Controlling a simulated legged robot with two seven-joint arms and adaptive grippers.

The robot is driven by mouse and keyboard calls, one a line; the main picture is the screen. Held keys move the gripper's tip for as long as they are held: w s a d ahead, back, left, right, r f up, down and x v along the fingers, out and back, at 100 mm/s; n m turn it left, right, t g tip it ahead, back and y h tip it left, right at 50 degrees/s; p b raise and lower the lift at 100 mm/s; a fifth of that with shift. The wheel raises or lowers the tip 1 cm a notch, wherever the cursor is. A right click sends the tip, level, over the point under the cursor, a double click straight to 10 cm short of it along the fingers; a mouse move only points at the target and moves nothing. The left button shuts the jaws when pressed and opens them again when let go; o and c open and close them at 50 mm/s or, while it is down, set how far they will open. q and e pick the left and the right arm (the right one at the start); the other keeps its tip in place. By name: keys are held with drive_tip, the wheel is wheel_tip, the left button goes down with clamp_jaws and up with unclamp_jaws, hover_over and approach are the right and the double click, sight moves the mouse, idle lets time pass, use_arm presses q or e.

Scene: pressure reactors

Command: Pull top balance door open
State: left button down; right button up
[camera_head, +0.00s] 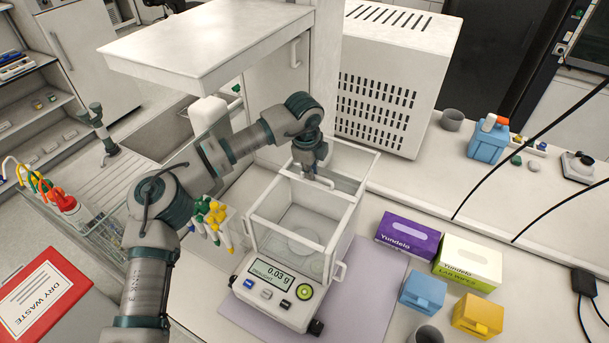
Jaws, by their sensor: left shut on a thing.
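The balance (285,290) stands on the bench with its display reading 0.03 g. Its clear draft chamber (300,230) has white edges and shows a round pan inside. The top door (350,163) is a clear white-framed panel at the far, upper end of the chamber; the nearer part of the top looks uncovered. My left gripper (314,172) reaches down from the upper left and is shut on the top door's handle (325,184). The fingertips are small and partly hidden by the gripper body. My right gripper is not in view.
A large white vented box (395,75) stands behind the balance. A white overhanging shelf (205,40) is above my left arm. Purple (408,237) and green-white (468,262) boxes stand to the right.

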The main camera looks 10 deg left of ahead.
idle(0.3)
use_arm(q)
drive_tip(key=c, duration=1.2)
unclamp_jaws()
drive_tip(key=r, duration=0.4)
drive_tip(key=s+r, duration=0.1)
drive_tip(key=r, duration=0.3)
drive_tip(key=s+r, duration=0.1)
drive_tip(key=r, duration=0.2)
drive_tip(key=shift+a+r, duration=0.35)
drive_tip(key=shift+r, duration=0.05)
drive_tip(key=shift+f, duration=0.1)
